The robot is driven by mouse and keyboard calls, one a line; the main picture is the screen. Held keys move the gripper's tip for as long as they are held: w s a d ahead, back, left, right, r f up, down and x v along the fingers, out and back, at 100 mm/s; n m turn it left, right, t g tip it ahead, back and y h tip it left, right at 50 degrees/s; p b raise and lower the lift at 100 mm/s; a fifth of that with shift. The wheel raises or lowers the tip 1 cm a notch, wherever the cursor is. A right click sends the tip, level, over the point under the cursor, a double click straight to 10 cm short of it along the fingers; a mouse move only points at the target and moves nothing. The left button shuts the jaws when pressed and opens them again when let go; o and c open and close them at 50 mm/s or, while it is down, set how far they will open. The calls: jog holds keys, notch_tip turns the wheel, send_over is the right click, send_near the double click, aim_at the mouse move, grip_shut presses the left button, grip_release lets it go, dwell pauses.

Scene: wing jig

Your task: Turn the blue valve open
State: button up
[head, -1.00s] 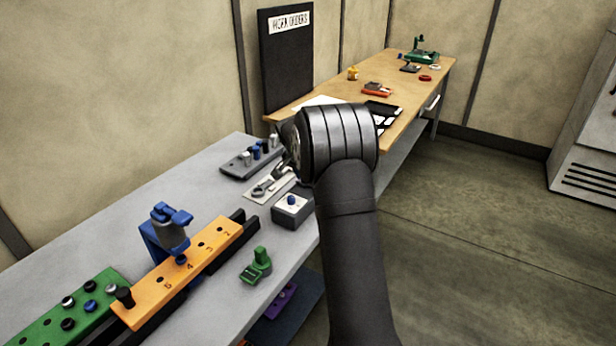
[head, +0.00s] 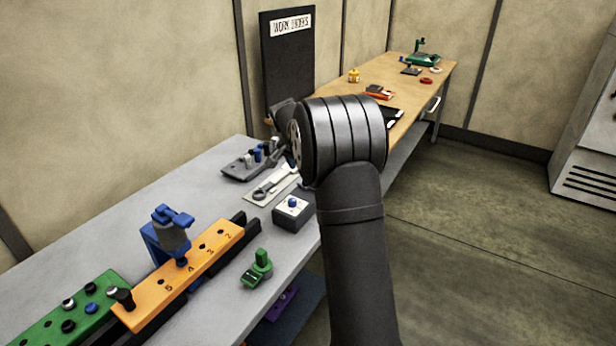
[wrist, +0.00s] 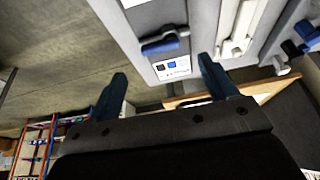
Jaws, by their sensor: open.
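The blue valve handle (head: 292,202) sits on top of a small grey box (head: 293,216) near the front edge of the grey bench. In the wrist view the handle (wrist: 165,44) shows as a blue bar on the pale box, beside a label with a dark and a blue square. My gripper (wrist: 163,75) is open and empty, its two dark blue fingers spread apart. In this view the handle appears between and beyond the fingertips, apart from them.
A green clamp (head: 258,268) and an orange numbered block (head: 190,268) are nearer. A wooden table (head: 425,75) stands at the back. Some bench surface is clear around the box.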

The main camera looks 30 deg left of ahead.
jog(key=v, duration=1.1)
jog(key=shift+r, duration=0.1)
jog(key=x, duration=1.7)
jog(key=shift+f, duration=0.25)
jog(key=shift+r, duration=0.1)
